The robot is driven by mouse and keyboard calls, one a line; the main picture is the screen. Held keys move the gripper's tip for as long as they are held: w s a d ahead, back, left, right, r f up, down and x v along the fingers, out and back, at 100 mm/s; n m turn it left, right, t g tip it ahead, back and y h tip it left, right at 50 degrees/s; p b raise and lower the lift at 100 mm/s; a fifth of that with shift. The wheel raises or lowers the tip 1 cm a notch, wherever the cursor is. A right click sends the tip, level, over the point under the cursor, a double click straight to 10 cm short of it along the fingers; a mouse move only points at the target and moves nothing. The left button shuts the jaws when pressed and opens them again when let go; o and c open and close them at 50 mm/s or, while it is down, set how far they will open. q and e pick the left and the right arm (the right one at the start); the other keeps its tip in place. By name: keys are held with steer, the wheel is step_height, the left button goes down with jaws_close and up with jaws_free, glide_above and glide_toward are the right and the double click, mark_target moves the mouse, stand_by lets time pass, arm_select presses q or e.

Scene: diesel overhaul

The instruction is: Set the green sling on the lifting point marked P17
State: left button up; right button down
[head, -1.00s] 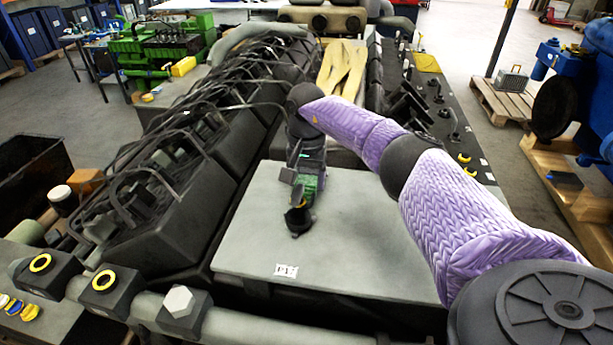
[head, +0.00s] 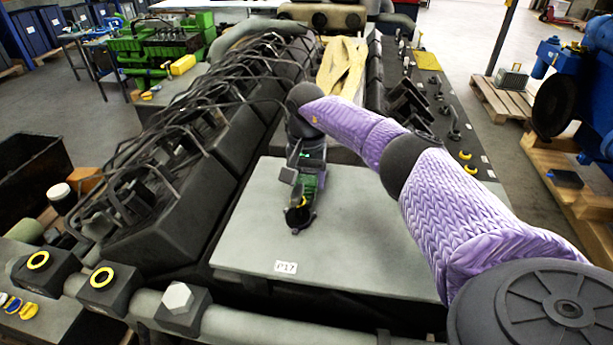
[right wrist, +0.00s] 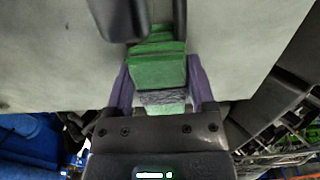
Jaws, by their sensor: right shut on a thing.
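The green sling (right wrist: 158,72) is between the purple fingers of my right gripper (right wrist: 160,88), which is shut on it. In the head view, my right gripper (head: 305,185) points down over the grey plate, with a little green showing at it. A dark lifting point (head: 297,220) with some yellow on it stands on the plate just below the gripper. The white label P17 (head: 286,267) is on the plate in front of it. In the right wrist view, dark uprights stand close to the sling's far end; I cannot tell whether the sling is around them. My left gripper is not in view.
The grey plate (head: 350,262) is otherwise clear. Black pipes and covers (head: 190,175) run along its left side. A yellow-tan sling (head: 343,68) lies farther back.

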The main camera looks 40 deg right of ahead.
jaws_free()
step_height(320, 180, up, 10)
stand_by(0.6)
